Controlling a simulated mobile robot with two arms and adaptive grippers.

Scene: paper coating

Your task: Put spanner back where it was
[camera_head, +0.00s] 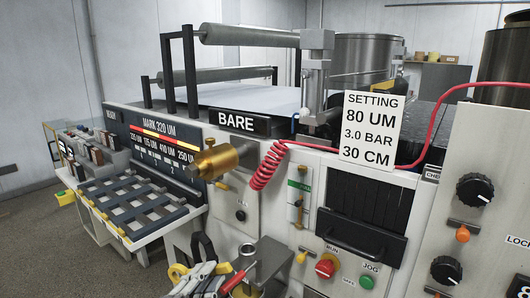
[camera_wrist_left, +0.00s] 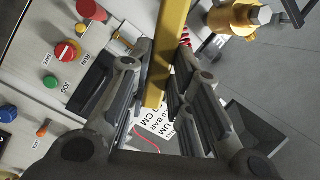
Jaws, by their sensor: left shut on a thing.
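My left gripper (camera_head: 205,278) is low in the head view, in front of the machine. In the left wrist view my left gripper (camera_wrist_left: 166,75) is shut on a yellow bar (camera_wrist_left: 170,42), which appears to be the spanner. The bar runs between the fingers and out past the top edge, so its far end is hidden. In the head view a yellow piece (camera_head: 178,272) shows beside the fingers; the spanner's full shape cannot be made out. My right gripper is in neither view.
A brass cylinder (camera_head: 220,160) sticks out of the machine front, with a coiled red hose (camera_head: 264,172) beside it. A slotted tray (camera_head: 130,205) is at left. A red-handled item (camera_head: 238,278) is close right of the gripper. Red stop button (camera_head: 326,266) and knobs are at right.

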